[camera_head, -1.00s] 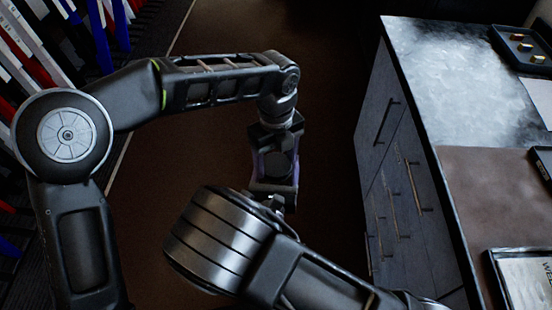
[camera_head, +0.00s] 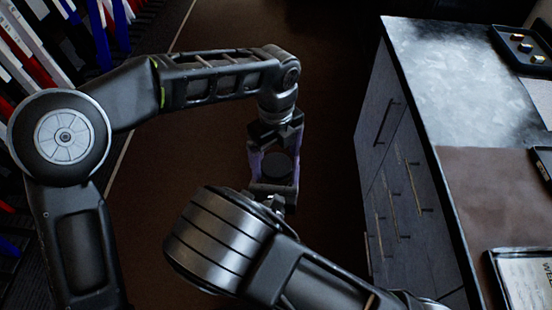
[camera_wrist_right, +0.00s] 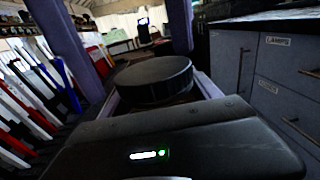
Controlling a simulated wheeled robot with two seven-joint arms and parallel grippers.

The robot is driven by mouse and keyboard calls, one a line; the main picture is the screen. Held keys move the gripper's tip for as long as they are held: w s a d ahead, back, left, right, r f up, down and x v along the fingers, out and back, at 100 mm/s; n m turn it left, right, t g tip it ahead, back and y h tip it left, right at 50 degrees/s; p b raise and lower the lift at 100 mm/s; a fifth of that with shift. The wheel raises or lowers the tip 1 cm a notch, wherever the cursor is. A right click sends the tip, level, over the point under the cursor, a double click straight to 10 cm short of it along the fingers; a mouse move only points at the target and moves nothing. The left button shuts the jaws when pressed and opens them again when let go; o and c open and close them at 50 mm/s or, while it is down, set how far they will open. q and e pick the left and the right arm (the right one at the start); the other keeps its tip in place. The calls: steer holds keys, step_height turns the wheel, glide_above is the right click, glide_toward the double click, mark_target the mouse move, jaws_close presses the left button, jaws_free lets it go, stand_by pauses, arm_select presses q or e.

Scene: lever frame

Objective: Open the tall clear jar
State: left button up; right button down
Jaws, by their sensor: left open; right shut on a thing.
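The jar's round black lid (camera_wrist_right: 153,78) faces up in the right wrist view. Only a narrow strip of the jar's body (camera_wrist_right: 176,100) shows below it. My right gripper (camera_wrist_right: 160,103) is shut on the jar and holds it off the floor. My left gripper (camera_head: 276,160) points down at the jar from above in the head view. Its two purple-sided fingers are open and stand on either side of the lid (camera_head: 279,167), which also shows there. They look apart from the lid. Most of the jar is hidden by my right gripper and wrist.
A grey cabinet (camera_head: 395,190) with drawers and a worktop (camera_head: 455,80) stands at the right. The worktop holds a tray with small blocks (camera_head: 525,45) and a framed sheet (camera_head: 525,280). Coloured upright panels (camera_head: 50,55) line the left. Brown floor (camera_head: 190,130) lies between.

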arm_select(q)
step_height(320, 180, up, 4)
steer(key=shift+f, duration=0.25)
steer(key=shift+c, duration=0.4)
step_height(320, 180, up, 3)
steer(key=m, duration=0.3)
steer(key=shift+r, duration=0.2)
steer(key=shift+f, duration=0.1)
steer(key=shift+f, duration=3.9)
steer(key=shift+c, duration=0.2)
